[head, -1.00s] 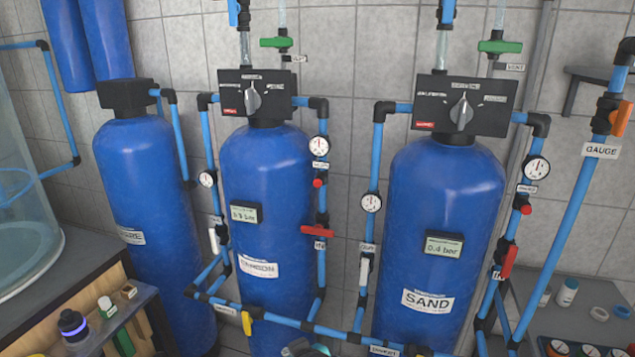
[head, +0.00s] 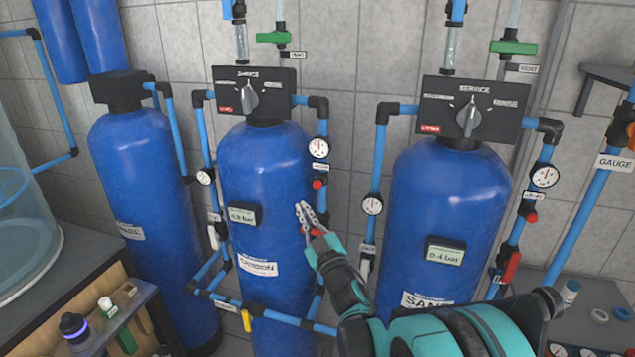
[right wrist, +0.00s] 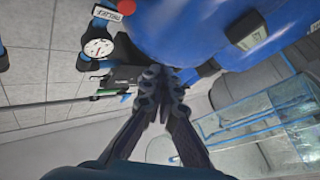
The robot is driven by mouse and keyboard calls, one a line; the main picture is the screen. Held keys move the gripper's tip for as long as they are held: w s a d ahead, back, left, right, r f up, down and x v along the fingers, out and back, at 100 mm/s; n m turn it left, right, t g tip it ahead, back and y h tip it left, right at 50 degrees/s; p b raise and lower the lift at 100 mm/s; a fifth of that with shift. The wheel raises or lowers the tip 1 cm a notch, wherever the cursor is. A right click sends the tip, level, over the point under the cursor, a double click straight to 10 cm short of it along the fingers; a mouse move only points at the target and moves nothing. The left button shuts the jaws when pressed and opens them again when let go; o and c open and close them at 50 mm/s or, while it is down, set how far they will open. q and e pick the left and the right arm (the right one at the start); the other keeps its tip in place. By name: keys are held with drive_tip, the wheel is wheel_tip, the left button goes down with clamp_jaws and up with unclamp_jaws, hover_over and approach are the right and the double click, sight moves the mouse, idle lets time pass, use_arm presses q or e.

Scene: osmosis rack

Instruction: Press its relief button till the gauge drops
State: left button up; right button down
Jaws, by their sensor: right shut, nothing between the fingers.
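The carbon tank (head: 268,180) is blue, with a dial gauge (head: 318,147) on its right pipe and a small red button (head: 318,185) just below that gauge. Its small display (head: 243,214) is hard to read. The sand tank (head: 430,205) has a similar gauge (head: 544,176) and red button (head: 532,217) on its right pipe. My right gripper (head: 303,210) is shut and empty, in front of the carbon tank, lower and left of its red button and apart from it. In the right wrist view the closed fingertips (right wrist: 162,76) point toward a blue tank; a dial gauge (right wrist: 98,48) shows upper left.
A third blue tank (head: 145,180) stands at the left. Blue pipes run between the tanks. A clear vessel (head: 22,235) and wooden shelf unit (head: 95,270) are at lower left. A grey counter (head: 585,325) with small items is at lower right.

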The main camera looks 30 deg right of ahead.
sight(318, 185)
idle(0.4)
drive_tip(key=w+d, duration=0.5)
drive_tip(key=d, duration=0.1)
drive_tip(key=shift+w+d+b, duration=0.3)
drive_tip(key=shift+w+d, duration=0.05)
idle(1.4)
drive_tip(key=shift+w+d, duration=0.3)
drive_tip(key=shift+w+d, duration=0.3)
drive_tip(key=shift+d, duration=0.1)
idle(0.8)
drive_tip(key=shift+s+a, duration=0.1)
idle(1.0)
drive_tip(key=shift+s+a, duration=0.5)
drive_tip(key=shift+a, duration=0.1)
drive_tip(key=shift+a, duration=0.1)
